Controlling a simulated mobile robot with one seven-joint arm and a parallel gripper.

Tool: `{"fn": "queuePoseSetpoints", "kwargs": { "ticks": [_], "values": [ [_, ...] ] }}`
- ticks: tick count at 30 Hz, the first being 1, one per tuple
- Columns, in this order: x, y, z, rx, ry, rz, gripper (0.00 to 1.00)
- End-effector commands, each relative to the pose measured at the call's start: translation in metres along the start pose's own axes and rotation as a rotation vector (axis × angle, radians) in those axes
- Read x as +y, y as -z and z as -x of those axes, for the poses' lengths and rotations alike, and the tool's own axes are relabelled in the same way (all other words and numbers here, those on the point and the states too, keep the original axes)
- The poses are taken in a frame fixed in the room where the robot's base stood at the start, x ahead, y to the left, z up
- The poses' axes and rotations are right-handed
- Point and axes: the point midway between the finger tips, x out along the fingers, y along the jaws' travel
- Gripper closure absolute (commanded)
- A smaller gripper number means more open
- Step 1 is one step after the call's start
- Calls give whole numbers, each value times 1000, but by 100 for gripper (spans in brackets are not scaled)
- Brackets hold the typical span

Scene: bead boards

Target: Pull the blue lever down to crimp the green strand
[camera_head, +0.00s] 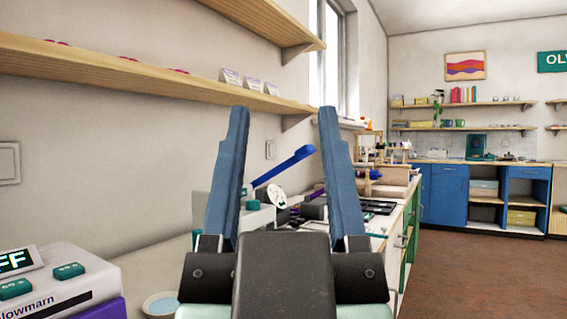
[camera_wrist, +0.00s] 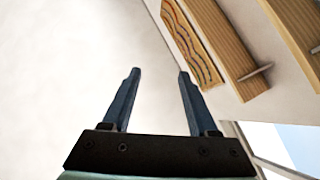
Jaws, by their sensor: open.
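A blue lever (camera_head: 284,165) slants up to the right in the head view. It rises from a pale device (camera_head: 258,216) on the counter, with a white round dial (camera_head: 277,196) beside it. My gripper (camera_head: 282,115) is open and empty, with its two blue fingers pointing up in front of the device. The lever shows between the fingers, farther off, and nothing touches it. The wrist view shows the open gripper (camera_wrist: 159,72) against the wall. I cannot make out the green strand; my gripper hides part of the counter.
A white and purple machine (camera_head: 70,280) stands at the near left, with a small bowl (camera_head: 161,303) beside it. Wooden shelves (camera_head: 150,72) run along the left wall above. Blue cabinets (camera_head: 449,196) stand at the back. The brown floor (camera_head: 470,275) is clear at the right.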

Motion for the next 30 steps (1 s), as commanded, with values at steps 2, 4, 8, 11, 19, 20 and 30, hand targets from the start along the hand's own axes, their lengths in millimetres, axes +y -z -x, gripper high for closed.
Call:
{"fn": "queuePoseSetpoints", "kwargs": {
  "ticks": [2,4,8,11,19,20,30],
  "values": [
    [0,0,0,0,0,0,41],
    [0,0,0,0,0,0,41],
    [0,4,-4,0,0,0,64],
    [0,14,-15,0,0,0,82],
    [0,39,-40,1,0,0,100],
    [0,38,-40,1,1,0,100],
    [0,35,-37,0,1,0,100]
  ]
}}
